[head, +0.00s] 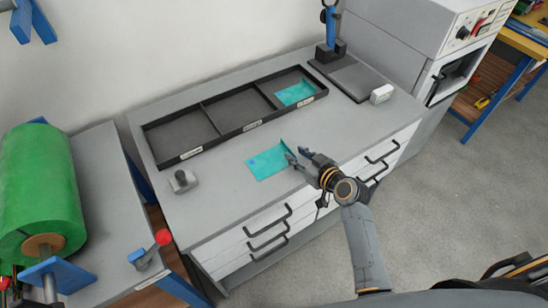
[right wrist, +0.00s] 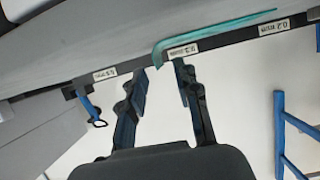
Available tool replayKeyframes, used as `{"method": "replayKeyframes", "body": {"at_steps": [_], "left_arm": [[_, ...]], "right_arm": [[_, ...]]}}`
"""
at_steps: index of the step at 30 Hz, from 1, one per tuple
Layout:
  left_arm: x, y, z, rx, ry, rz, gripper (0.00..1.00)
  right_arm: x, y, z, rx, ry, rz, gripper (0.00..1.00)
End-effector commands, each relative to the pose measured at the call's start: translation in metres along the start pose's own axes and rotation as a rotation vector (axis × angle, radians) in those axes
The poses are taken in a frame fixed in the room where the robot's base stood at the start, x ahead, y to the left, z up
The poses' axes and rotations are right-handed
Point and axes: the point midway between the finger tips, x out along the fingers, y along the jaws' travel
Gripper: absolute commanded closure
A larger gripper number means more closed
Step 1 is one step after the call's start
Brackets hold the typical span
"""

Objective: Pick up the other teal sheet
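One teal sheet (head: 268,163) lies on the grey bench top in front of the tray, its right end bent up. Another teal sheet (head: 295,93) lies in the right compartment of the black tray (head: 183,156). My right gripper (head: 296,154) is at the raised end of the bench sheet. In the right wrist view, the fingers (right wrist: 160,72) are apart, and the teal sheet's curled edge (right wrist: 158,54) shows near the gap between the fingertips. I cannot tell whether they touch it. My left gripper is not in view.
The tray's left and middle compartments look empty. A small grey block (head: 183,181) sits left of the sheet. A press-like stand (head: 330,48) and a white box (head: 381,94) are at the back right. A green roll (head: 38,190) stands at left. Drawer handles (head: 268,220) jut from the front.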

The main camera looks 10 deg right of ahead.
Motion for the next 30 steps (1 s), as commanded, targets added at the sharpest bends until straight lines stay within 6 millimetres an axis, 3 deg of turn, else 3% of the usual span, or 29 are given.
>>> {"method": "replayKeyframes", "body": {"at_steps": [7, 16, 21, 30], "left_arm": [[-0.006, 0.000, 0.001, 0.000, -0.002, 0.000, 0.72], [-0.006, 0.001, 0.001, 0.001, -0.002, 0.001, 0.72], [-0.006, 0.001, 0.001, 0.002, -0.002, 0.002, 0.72], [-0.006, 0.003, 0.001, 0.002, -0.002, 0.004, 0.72]], "right_arm": [[0.031, -0.001, -0.001, 0.002, 0.001, 0.001, 0.68], [0.035, -0.001, 0.000, 0.001, 0.000, 0.002, 0.68], [0.035, -0.001, 0.000, 0.001, 0.000, 0.002, 1.00], [0.035, -0.001, 0.000, 0.000, -0.001, 0.002, 1.00]]}}
